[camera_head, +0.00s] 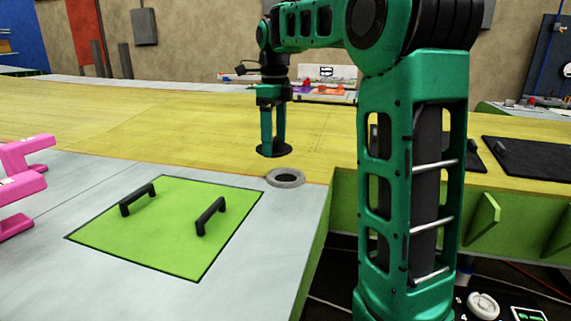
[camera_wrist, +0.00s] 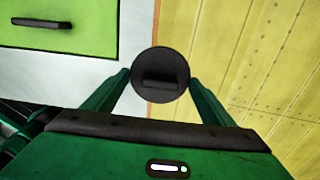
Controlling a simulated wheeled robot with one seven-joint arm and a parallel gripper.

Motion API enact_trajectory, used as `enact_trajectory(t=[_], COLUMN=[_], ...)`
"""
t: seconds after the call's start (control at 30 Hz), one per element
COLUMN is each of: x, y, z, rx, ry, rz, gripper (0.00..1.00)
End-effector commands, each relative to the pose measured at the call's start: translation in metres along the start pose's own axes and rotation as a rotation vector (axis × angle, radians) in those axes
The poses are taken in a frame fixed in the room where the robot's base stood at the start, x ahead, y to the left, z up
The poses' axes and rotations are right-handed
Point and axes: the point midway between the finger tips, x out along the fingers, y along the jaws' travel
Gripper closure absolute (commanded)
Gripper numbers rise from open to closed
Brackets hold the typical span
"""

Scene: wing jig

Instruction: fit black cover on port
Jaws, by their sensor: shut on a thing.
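The black cover (camera_head: 274,151) is a flat round disc, held level at the tips of my gripper (camera_head: 272,146) above the wing surface. In the wrist view the cover (camera_wrist: 160,70) shows a raised bar handle, and the fingers of my gripper (camera_wrist: 160,88) reach in from both sides. My gripper is shut on the cover. The port (camera_head: 286,179) is a grey ring with a dark opening in the pale grey panel, below and slightly right of the cover in the head view. The cover is apart from the port. In the wrist view the port is not visible.
A bright green panel (camera_head: 165,228) with two black handles lies left of the port. Pink brackets (camera_head: 20,180) stand at the far left. The yellow wing skin (camera_head: 170,118) is broad and clear. Dark plates (camera_head: 530,157) lie at the right, beyond my arm.

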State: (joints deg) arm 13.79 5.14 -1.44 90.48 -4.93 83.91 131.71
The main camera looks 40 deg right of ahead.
Motion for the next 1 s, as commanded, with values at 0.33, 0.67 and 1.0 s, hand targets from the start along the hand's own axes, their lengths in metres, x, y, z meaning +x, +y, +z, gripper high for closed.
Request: enact_trajectory(t=[0.33, 0.67, 1.0], x=[0.022, 0.058, 0.062], y=[0.010, 0.010, 0.009], z=[-0.033, -0.034, -0.033], rx=[-0.002, -0.002, -0.001], ry=[-0.001, 0.001, 0.000], rz=[0.001, 0.002, 0.001], gripper=[0.49, 0.49, 0.49])
